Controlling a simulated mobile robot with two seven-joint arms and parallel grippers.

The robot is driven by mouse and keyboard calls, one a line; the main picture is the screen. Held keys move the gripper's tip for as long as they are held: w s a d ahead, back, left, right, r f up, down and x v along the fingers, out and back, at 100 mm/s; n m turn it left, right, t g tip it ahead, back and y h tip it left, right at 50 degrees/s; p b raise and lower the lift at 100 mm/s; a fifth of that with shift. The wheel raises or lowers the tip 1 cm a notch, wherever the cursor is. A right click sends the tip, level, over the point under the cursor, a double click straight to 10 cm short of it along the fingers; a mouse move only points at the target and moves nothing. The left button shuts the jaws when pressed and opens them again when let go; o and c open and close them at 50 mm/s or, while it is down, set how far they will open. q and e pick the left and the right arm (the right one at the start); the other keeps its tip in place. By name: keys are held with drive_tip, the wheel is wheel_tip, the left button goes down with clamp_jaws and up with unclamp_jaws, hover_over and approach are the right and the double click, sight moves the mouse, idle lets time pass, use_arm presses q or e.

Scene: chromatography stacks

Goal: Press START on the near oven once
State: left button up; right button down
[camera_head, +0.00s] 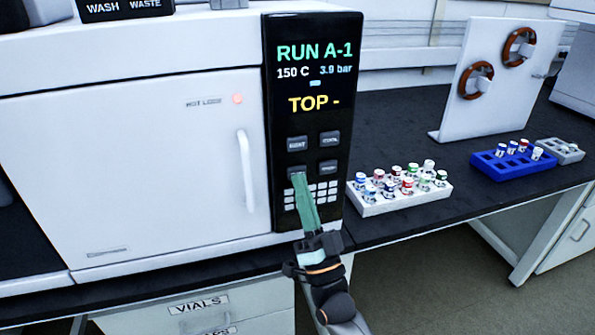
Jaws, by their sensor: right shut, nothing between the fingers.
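The near oven (140,150) is white with a closed door, a vertical handle (246,170) and a lit red lamp by a hot label. Its black control panel (352,100) reads "RUN A-1", "150 C", "3.9 bar" and "TOP -". Below are two rows of two grey buttons, with lettering too small to read surely, and a pale keypad (322,193). My right gripper (299,177) is shut and empty, its green fingers pointing up at the panel. The tips overlap the lower left button (293,170) and partly hide it; I cannot tell if they touch. My left gripper is out of view.
A white rack (372,209) of several coloured-cap vials stands right of the oven. A blue rack (487,168) and a grey rack (572,155) lie farther right. A white stand (450,125) holds brown coils. Dark bench lies bare between them.

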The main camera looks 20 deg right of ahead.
drive_tip(key=shift+s, duration=0.45)
drive_tip(key=shift+s, duration=0.1)
drive_tip(key=s+p, duration=0.2)
drive_tip(key=s, duration=0.2)
drive_tip(key=shift+s+d, duration=0.1)
drive_tip(key=shift+s, duration=0.3)
idle(0.3)
